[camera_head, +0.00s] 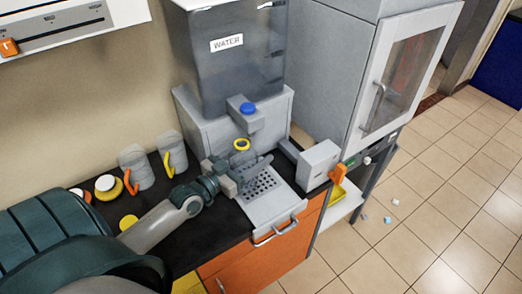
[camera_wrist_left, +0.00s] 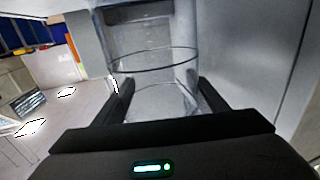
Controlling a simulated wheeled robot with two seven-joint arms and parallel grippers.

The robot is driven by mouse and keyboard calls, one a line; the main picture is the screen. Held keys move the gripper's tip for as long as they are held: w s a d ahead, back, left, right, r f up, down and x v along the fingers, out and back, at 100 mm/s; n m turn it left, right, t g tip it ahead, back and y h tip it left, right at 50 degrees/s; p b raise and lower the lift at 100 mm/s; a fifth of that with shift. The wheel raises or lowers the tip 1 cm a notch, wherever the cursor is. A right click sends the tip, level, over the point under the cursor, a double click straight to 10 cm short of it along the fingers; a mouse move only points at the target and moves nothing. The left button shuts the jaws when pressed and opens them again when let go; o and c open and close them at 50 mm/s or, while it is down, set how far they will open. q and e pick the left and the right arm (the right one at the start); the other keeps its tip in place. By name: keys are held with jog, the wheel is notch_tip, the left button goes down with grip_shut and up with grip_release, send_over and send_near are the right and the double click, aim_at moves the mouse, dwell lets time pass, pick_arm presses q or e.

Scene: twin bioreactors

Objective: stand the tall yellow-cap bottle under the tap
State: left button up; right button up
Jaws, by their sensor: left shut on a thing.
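A clear bottle with a yellow ring at its mouth (camera_head: 241,144) is just below the tap (camera_head: 245,120) of the water tank (camera_head: 232,70), over the perforated drip tray (camera_head: 262,205). My left gripper (camera_head: 228,174) reaches in from the left and is shut on the bottle's body. In the left wrist view the clear bottle (camera_wrist_left: 155,70) stands between the two dark fingers (camera_wrist_left: 160,100). The gripper hides part of its body, and I cannot tell whether its base touches the tray. My right gripper is not in view.
A yellow disc (camera_head: 129,222) lies near my arm. A grey box (camera_head: 318,162) with an orange handle is right of the tray. A grey cabinet (camera_head: 325,70) stands behind.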

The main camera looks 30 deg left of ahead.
pick_arm(q)
jog(key=w, duration=0.1)
jog(key=w+f+p, duration=0.1)
jog(key=w, duration=0.1)
jog(key=shift+w+d+f, duration=0.15)
jog(key=shift+w+d, duration=0.1)
jog(key=shift+d, duration=0.05)
jog(key=shift+f, duration=0.15)
jog(key=o, duration=1.4)
